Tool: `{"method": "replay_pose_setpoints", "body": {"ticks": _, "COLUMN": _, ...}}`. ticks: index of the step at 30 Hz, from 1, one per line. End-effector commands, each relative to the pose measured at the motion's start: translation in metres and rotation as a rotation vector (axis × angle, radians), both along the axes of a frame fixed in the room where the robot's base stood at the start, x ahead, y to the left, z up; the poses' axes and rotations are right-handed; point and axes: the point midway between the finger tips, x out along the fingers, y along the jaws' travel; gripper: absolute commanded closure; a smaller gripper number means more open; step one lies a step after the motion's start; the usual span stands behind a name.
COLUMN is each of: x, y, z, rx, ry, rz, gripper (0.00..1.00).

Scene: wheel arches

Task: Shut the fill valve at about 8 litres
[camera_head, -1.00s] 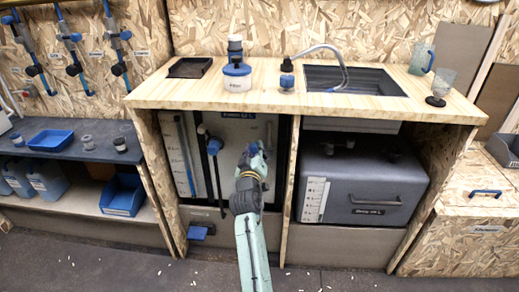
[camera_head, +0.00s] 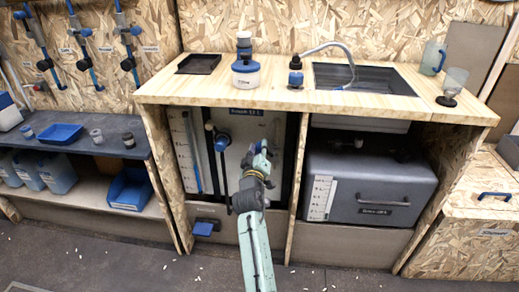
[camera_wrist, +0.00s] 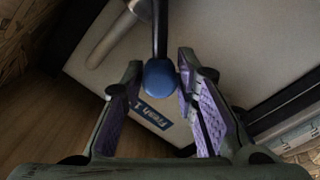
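The fresh-water tank (camera_head: 262,128) stands in the left bay under the counter, with a white level scale (camera_head: 183,150) and a blue upright strip at its left. The reading is too small to make out. My gripper (camera_head: 262,149) is in front of the tank. In the wrist view my gripper (camera_wrist: 160,75) is open, with purple pads on either side of a blue knob (camera_wrist: 160,78) on a black rod (camera_wrist: 160,30). The knob is close to the right finger; contact cannot be told. A metal pipe (camera_wrist: 115,38) and the "Fresh" label (camera_wrist: 153,112) show nearby.
A black hose or rod with a blue fitting (camera_head: 221,143) hangs left of my gripper. A wooden divider (camera_head: 297,185) separates the bay from a dark grey tank (camera_head: 370,180). The counter (camera_head: 275,97) overhangs above. Floor in front is mostly clear, with small white bits.

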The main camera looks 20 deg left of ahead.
Motion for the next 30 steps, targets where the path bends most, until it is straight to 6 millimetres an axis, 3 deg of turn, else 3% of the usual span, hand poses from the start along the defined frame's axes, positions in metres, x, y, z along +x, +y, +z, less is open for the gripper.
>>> {"method": "replay_pose_setpoints", "body": {"ticks": 6, "x": 0.000, "y": 0.000, "z": 0.000, "rx": 0.000, "ry": 0.000, "rz": 0.000, "gripper": 0.56}}
{"method": "replay_pose_setpoints", "body": {"ticks": 17, "x": -0.003, "y": -0.001, "z": 0.000, "rx": 0.001, "ry": 0.000, "rz": 0.000, "gripper": 0.56}}
{"method": "replay_pose_setpoints", "body": {"ticks": 20, "x": -0.014, "y": -0.004, "z": -0.001, "rx": 0.001, "ry": 0.002, "rz": 0.000, "gripper": 0.56}}
{"method": "replay_pose_setpoints", "body": {"ticks": 30, "x": -0.082, "y": -0.024, "z": -0.001, "rx": 0.001, "ry": 0.001, "rz": 0.001, "gripper": 0.56}}
